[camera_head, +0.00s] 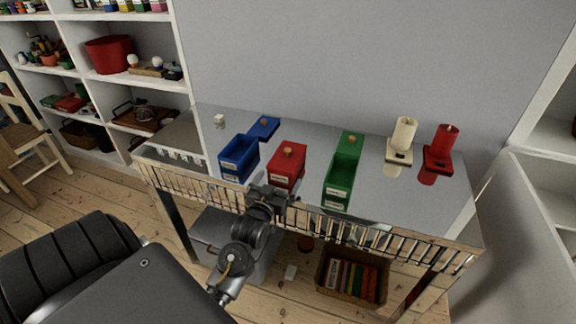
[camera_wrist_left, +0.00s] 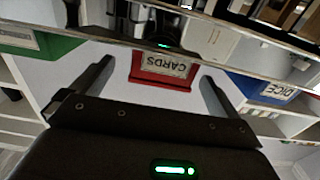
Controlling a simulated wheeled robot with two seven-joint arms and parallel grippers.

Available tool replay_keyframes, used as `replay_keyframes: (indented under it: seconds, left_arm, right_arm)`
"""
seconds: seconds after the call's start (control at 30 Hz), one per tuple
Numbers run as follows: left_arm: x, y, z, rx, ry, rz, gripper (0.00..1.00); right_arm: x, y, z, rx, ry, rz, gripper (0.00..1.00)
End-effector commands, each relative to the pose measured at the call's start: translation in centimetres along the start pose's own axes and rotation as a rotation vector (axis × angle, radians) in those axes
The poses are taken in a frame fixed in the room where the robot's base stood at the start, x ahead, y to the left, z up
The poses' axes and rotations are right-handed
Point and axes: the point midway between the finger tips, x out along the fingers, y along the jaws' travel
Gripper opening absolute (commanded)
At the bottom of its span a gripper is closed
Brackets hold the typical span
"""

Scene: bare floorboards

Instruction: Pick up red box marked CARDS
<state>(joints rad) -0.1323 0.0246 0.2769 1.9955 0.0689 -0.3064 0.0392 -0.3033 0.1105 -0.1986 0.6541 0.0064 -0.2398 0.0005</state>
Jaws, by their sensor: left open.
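The red box (camera_head: 286,172) has a closed red lid with a round knob and stands near the front edge of the table. In the left wrist view, which is upside down, the red box (camera_wrist_left: 165,82) shows its CARDS label between and beyond my fingers. My left gripper (camera_head: 268,194) is at the table's front edge, just in front of the red box. It is open and empty, and its fingers (camera_wrist_left: 158,76) look apart from the box. My right gripper is out of view.
An open blue box (camera_head: 238,160) marked DICE stands left, its lid (camera_head: 264,128) behind it. An open green box (camera_head: 338,190) stands right, its lid (camera_head: 350,143) behind. A metal railing (camera_head: 335,225) runs along the front edge.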

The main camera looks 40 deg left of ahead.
Motion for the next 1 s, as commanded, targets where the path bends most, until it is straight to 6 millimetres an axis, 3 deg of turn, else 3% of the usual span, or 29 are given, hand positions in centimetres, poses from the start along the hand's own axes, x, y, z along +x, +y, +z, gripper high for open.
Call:
replay_keyframes:
  seconds: [0.23, 0.53, 0.83, 1.0]
  left_arm:
    - [0.9, 0.0, -0.2, 0.001, 0.001, 0.002, 1.00]
    - [5.0, -0.5, -0.4, 0.001, -0.001, 0.002, 1.00]
    - [5.5, -0.5, -0.3, 0.000, -0.001, 0.002, 1.00]
    - [5.5, -0.5, -0.3, 0.000, -0.001, 0.002, 0.80]
  right_arm:
    - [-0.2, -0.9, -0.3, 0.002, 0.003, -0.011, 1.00]
    - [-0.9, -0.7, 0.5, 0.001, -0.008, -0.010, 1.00]
    - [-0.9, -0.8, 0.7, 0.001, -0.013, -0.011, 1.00]
    - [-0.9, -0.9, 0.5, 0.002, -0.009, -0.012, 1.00]
